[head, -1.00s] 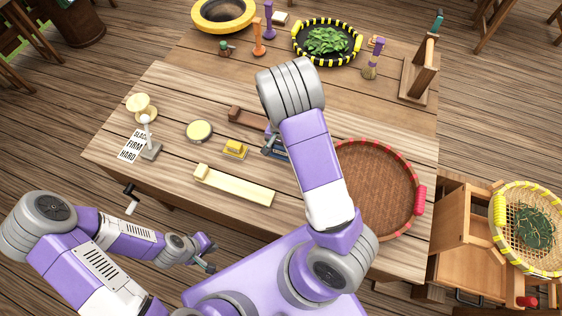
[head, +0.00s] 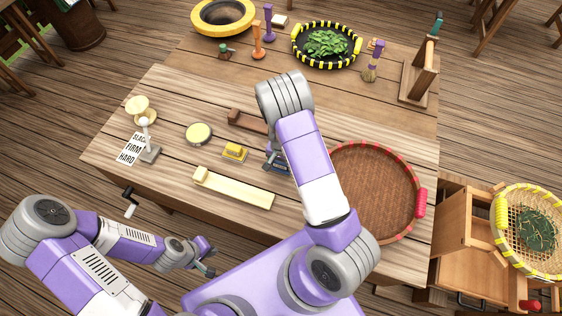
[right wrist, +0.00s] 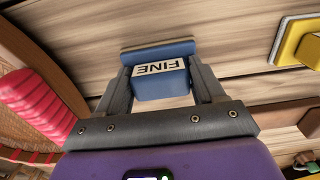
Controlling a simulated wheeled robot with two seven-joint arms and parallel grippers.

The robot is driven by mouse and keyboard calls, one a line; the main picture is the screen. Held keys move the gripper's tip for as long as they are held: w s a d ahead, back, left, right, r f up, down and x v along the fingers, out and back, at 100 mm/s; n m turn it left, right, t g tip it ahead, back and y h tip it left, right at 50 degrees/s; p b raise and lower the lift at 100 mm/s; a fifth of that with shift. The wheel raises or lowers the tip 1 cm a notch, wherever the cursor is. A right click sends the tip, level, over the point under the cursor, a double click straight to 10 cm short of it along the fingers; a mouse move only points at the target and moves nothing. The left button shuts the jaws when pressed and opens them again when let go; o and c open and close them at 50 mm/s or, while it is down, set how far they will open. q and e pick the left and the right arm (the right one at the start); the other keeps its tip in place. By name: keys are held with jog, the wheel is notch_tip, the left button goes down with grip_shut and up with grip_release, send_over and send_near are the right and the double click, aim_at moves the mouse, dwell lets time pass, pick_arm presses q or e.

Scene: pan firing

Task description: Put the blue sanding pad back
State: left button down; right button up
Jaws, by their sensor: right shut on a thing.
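My right gripper (right wrist: 160,88) is shut on the blue sanding pad (right wrist: 162,84), which has a white label reading FINE. In the head view the blue pad (head: 281,168) shows only partly, beside my right arm, just left of the round red-rimmed tray (head: 418,200). Whether it touches the table is hard to tell. A yellow sanding pad (head: 235,152) sits to its left; it also shows at the right of the right wrist view (right wrist: 308,48). My left gripper (head: 207,258) is off the table's near edge, empty, its fingers apart.
A long pale wooden board (head: 235,189) lies in front of the yellow pad. A brown wooden block (head: 247,120) lies behind it, partly hidden by my arm. A round tin (head: 199,133) and a card reading FIRM and HARD (head: 131,148) are further left. Bare table lies between them.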

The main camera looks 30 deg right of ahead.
jog(key=o, duration=1)
jog(key=shift+f, duration=0.1)
jog(key=r, duration=0.6)
jog(key=shift+w+d+r, duration=0.3)
jog(key=shift+w+r, duration=0.05)
jog(key=shift+w, duration=0.05)
jog(key=shift+r, duration=0.6)
